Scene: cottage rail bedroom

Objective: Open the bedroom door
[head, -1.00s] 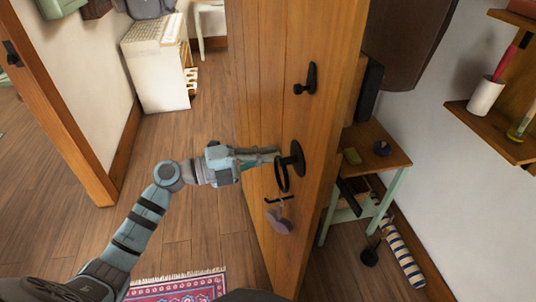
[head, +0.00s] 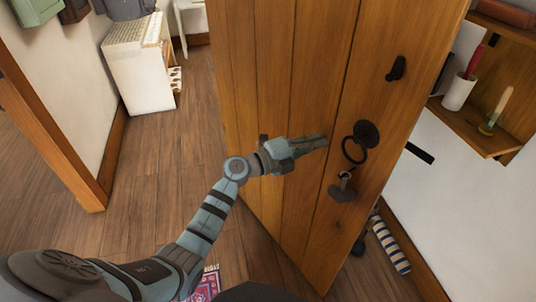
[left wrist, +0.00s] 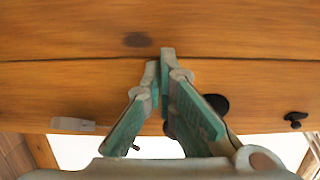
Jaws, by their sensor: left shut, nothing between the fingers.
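The wooden plank door (head: 290,110) stands swung away from the door frame (head: 60,140), with floor showing between them. On its face near the right edge are a black ring handle (head: 356,152), a dark knob-like fitting (head: 397,68) above it and a dark hanging fitting (head: 343,189) below. My left gripper (head: 324,140) is shut and empty, in front of the planks just left of the ring and apart from it. In the left wrist view its fingertips (left wrist: 166,58) meet before the door face (left wrist: 70,85); contact is unclear. My right gripper is out of view.
A white cabinet (head: 140,65) stands beyond the doorway at the upper left. A wall shelf (head: 480,128) with a white cup (head: 458,92) is at the right. A striped roll (head: 390,243) lies behind the door's lower right. Floor left of the door is clear.

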